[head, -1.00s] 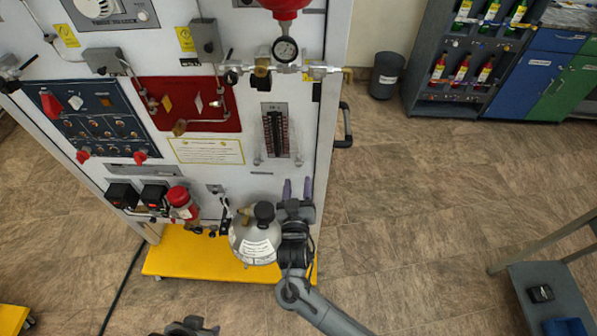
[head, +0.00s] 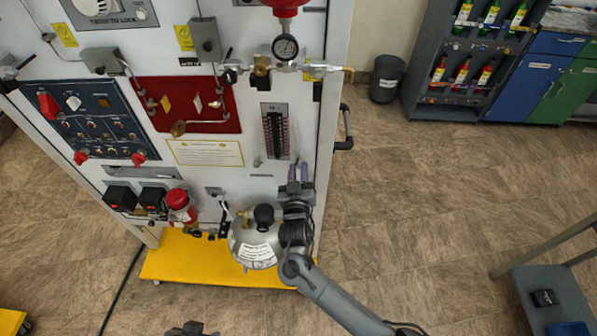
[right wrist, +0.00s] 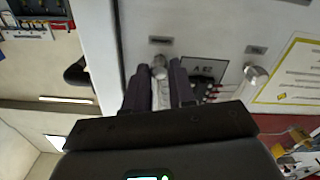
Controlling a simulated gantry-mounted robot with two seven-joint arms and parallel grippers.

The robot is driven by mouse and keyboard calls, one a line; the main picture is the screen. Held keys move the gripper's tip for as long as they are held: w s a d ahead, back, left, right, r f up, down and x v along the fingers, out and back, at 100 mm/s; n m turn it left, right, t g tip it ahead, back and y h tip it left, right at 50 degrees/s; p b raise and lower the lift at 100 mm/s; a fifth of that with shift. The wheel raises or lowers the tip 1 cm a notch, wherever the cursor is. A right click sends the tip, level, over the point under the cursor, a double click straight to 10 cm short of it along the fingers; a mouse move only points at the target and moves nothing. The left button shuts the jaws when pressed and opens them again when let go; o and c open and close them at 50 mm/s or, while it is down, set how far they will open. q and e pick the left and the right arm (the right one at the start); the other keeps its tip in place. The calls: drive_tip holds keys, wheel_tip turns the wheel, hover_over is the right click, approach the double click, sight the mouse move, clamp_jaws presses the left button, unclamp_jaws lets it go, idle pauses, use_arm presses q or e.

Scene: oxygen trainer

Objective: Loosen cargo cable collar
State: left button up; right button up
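The panel carries a gauge plate (head: 276,132) with a silver fitting below each lower corner. The left fitting (head: 257,162) is bare and also shows in the right wrist view (right wrist: 255,74). My right gripper (head: 299,166) points at the right fitting, which it mostly hides in the head view. In the right wrist view the two dark fingers (right wrist: 157,80) lie close on both sides of this silver fitting (right wrist: 159,66), with a pale sleeve-like part between them. No label names a cable collar. My left gripper (head: 190,328) is only partly in view at the bottom edge.
A grey-silver cylinder (head: 252,246) stands on the yellow base (head: 190,258) beside my right wrist. A black handle (head: 344,130) sticks out from the panel's right edge. The floor to the right is clear up to a grey cart (head: 550,290).

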clamp_jaws()
